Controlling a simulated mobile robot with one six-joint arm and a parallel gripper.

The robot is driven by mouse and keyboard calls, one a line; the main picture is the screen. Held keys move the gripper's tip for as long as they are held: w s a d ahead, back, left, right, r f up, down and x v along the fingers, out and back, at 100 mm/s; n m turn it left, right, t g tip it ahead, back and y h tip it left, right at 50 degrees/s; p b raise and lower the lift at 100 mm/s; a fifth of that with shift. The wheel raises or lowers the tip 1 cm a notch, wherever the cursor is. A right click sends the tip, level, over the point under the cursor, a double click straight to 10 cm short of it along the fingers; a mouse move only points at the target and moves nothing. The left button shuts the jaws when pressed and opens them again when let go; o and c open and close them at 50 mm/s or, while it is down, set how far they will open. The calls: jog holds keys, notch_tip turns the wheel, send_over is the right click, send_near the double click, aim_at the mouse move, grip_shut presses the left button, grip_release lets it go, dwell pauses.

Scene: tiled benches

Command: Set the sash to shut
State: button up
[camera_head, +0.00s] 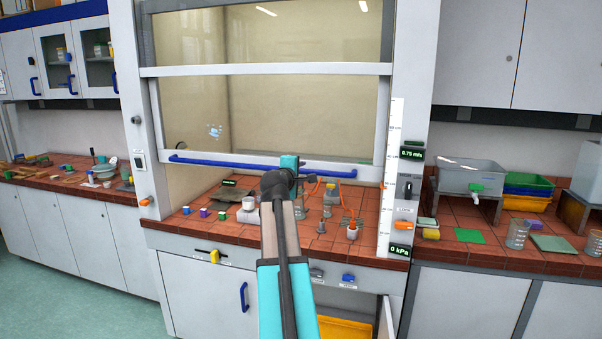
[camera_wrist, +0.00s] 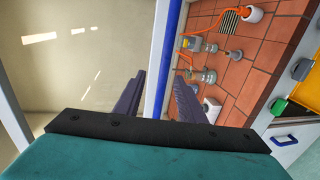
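The sash (camera_head: 168,135) is a glass panel in a white frame on the fume hood. It stands partly raised, with a gap between its lower edge and the tiled worktop. A blue handle bar (camera_head: 215,162) runs along its lower edge. My gripper (camera_head: 289,163) is at the middle of this bar. In the wrist view the handle bar (camera_wrist: 172,45) passes between the two dark fingers of my gripper (camera_wrist: 160,98). The fingers are apart, with narrow gaps beside the bar. The head view hides the fingertips behind my arm.
Inside the hood, glassware with orange tubing (camera_head: 329,190) and small coloured blocks (camera_head: 204,213) stand on the red tiled worktop (camera_head: 270,238). A white scale strip (camera_head: 390,170) runs down the right post. Benches with trays and blocks flank the hood.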

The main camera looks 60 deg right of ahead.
jog(key=shift+p+v, duration=0.45)
jog(key=shift+v, duration=1.75)
jog(key=shift+d+r+m+h+b, duration=0.6)
jog(key=shift+r+m+h+b, duration=0.25)
jog(key=shift+r+m+h, duration=0.8)
jog(key=n+t+b, duration=0.1)
jog(key=n+b, duration=0.2)
jog(key=b, duration=0.3)
send_near(302, 172)
jog(key=a+f, duration=0.2)
jog(key=shift+s+a+r+h, duration=0.1)
jog(key=shift+s+a+h, duration=0.1)
jog(key=shift+s+h, duration=0.25)
jog(key=shift+w+d+p, duration=0.1)
jog(key=shift+p, duration=0.2)
jog(key=shift+p+x, duration=1.75)
jog(key=shift+x, duration=5.1)
